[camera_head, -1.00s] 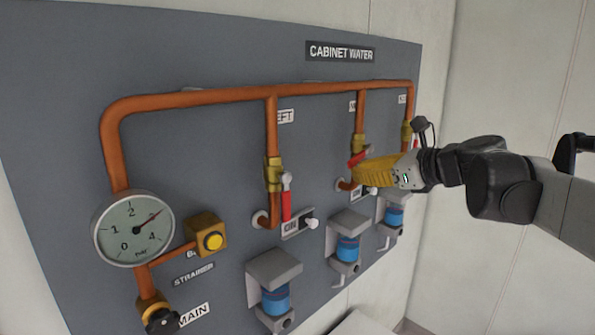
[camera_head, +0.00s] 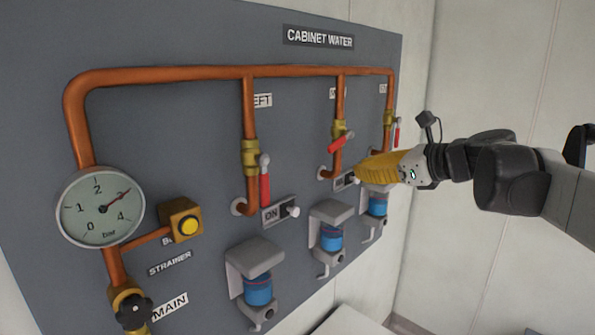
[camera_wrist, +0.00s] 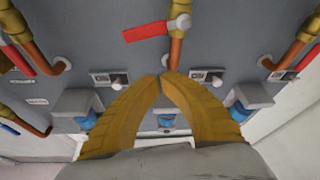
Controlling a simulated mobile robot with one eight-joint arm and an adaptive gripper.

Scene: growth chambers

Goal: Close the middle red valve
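The middle red valve handle (camera_head: 338,144) is on the middle vertical copper pipe, below a brass body. It slants down to the left in the head view. In the wrist view the handle (camera_wrist: 146,32) lies nearly crosswise to its pipe, above my fingertips. My gripper (camera_head: 360,167) has yellow fingers and sits just below and right of the handle. In the wrist view my gripper's fingertips (camera_wrist: 163,77) meet with nothing between them, apart from the handle.
The left red valve handle (camera_head: 265,186) hangs in line with its pipe. The right red handle (camera_head: 397,133) is close to my gripper. Below are switches and blue filter units (camera_head: 331,237). A pressure gauge (camera_head: 101,207) is at the left. Room in front of the panel is free.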

